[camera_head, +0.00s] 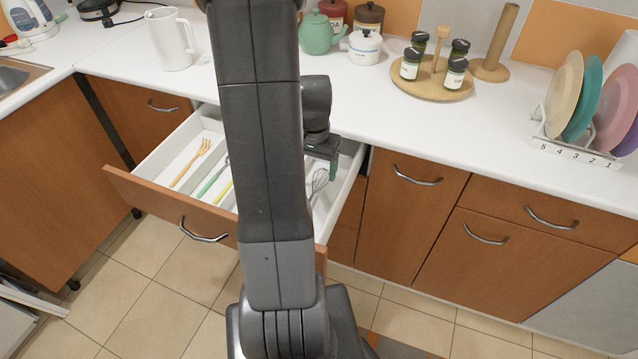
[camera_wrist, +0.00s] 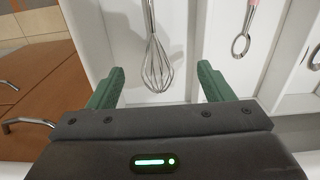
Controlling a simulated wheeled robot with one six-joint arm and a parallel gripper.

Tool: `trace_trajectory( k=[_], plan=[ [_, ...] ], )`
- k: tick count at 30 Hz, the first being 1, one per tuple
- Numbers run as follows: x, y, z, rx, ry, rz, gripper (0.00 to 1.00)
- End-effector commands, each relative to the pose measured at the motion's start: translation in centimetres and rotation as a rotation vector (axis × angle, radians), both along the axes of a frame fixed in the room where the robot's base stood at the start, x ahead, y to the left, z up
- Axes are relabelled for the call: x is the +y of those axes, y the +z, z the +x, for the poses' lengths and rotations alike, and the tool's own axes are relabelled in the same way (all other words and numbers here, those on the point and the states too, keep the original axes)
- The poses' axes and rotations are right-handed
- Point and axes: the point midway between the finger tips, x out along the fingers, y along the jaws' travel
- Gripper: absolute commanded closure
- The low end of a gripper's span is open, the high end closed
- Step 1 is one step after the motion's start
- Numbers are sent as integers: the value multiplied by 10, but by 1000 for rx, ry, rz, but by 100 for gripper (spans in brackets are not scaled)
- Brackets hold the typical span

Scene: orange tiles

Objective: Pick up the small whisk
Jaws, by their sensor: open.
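The small whisk (camera_wrist: 157,62) lies in a white compartment of the open drawer (camera_head: 127,186). In the wrist view its wire head is near the space between my fingertips, and its handle runs out past the top edge. In the head view the whisk (camera_head: 319,181) shows at the right side of the drawer, partly hidden by my arm. My gripper (camera_wrist: 159,85) is open, with one green finger on each side of the wire head. The gripper (camera_head: 322,165) also shows over the drawer in the head view. Nothing is between the fingers that I can see gripped.
A wooden fork (camera_head: 192,161) and green and yellow-handled utensils lie in the drawer's left compartments. A pink-handled utensil (camera_wrist: 242,38) lies in a neighbouring compartment, beyond a divider. The counter (camera_head: 330,100) stands above the drawer, with a spice tray (camera_head: 432,90) on it.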

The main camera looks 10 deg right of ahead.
Motion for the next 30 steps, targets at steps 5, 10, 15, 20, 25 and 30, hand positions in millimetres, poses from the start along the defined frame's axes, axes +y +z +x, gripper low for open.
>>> trace_trajectory(
  k=[5, 10, 15, 20, 25, 30],
  plan=[
    [-9, -23, 2, 5, -2, 1, 26],
    [-10, -42, 3, 4, -1, 1, 26],
    [-10, -48, 3, 1, 0, 0, 26],
    [-10, -47, 3, 1, 0, 1, 26],
    [-10, -47, 3, 1, 0, 1, 59],
    [-10, -47, 3, 1, 0, 1, 74]
  ],
)
